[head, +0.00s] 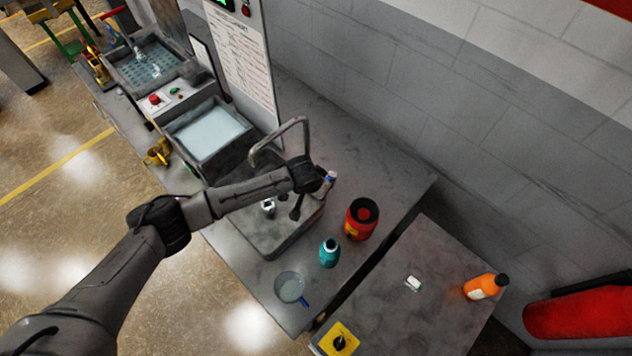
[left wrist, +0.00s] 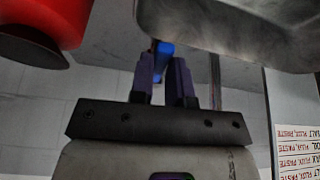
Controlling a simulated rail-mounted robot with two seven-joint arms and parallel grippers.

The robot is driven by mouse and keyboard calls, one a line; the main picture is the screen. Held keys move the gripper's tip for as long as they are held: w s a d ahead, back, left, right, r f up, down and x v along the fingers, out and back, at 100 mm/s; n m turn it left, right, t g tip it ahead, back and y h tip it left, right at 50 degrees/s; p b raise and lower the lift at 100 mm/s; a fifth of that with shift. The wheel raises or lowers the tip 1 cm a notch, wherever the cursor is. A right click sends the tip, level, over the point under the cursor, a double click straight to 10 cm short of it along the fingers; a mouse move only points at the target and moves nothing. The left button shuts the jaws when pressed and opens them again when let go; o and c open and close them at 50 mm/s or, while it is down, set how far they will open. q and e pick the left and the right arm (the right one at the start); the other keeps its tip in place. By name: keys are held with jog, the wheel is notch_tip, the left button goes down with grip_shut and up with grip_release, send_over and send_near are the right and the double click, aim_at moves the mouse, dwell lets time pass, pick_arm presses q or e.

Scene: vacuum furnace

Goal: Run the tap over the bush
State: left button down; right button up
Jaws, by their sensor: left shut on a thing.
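The tap's curved metal spout (head: 280,137) arches over the sink (head: 262,238) on the bench. The bush (head: 268,206), a small pale metal piece, appears to sit in the sink, near my forearm. My left gripper (head: 324,181) is at the sink's far right side, by the tap. In the left wrist view its fingers (left wrist: 166,78) are closed on a small blue part (left wrist: 163,58), which looks like the tap handle; in the head view a blue-and-white bit (head: 331,176) shows at the fingertips. Whether water runs is unclear. My right gripper is out of view.
An orange bottle (head: 485,287) lies on the right-hand table (head: 445,265).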

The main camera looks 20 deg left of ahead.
pick_arm(q)
jog(key=shift+s+d+n+y+p, duration=0.1)
jog(key=shift+d+n+y+p, duration=0.2)
jog(key=shift+d+n+p, duration=0.35)
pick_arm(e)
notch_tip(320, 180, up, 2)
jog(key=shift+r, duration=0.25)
pick_arm(q)
jog(key=shift+a, duration=0.15)
jog(key=c, duration=1.1)
grip_release()
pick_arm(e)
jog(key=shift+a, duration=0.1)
pick_arm(q)
jog(key=shift+r, duration=0.15)
jog(key=shift+s+v, duration=0.2)
jog(key=shift+v, duration=6.6)
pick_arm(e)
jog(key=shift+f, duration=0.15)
